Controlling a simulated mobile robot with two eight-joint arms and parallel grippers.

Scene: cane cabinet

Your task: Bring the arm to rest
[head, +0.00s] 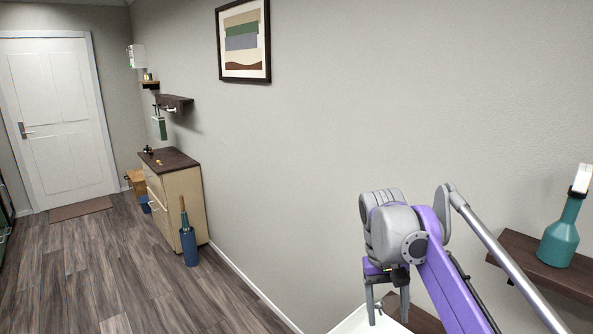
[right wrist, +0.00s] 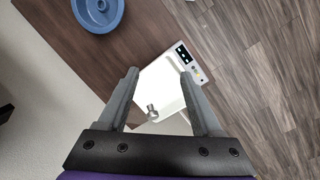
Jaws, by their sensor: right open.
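My right arm, purple and grey, comes in from the lower right of the head view, in front of the bare wall. Its gripper (head: 387,305) points down with its two fingers apart and nothing between them. In the right wrist view the same gripper (right wrist: 160,76) is open and empty. Beyond its fingers lies a white appliance (right wrist: 160,85) with a dark display and small knobs. I cannot tell how far below the fingertips it is. My left gripper is not in view.
A dark shelf (head: 520,262) with a teal bottle (head: 562,235) is at the right. A blue round dish (right wrist: 98,12) sits on a brown surface (right wrist: 60,40). A cabinet (head: 180,200) stands along the wall, with a blue container (head: 189,246) beside it. Floor (head: 90,270) is open at left.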

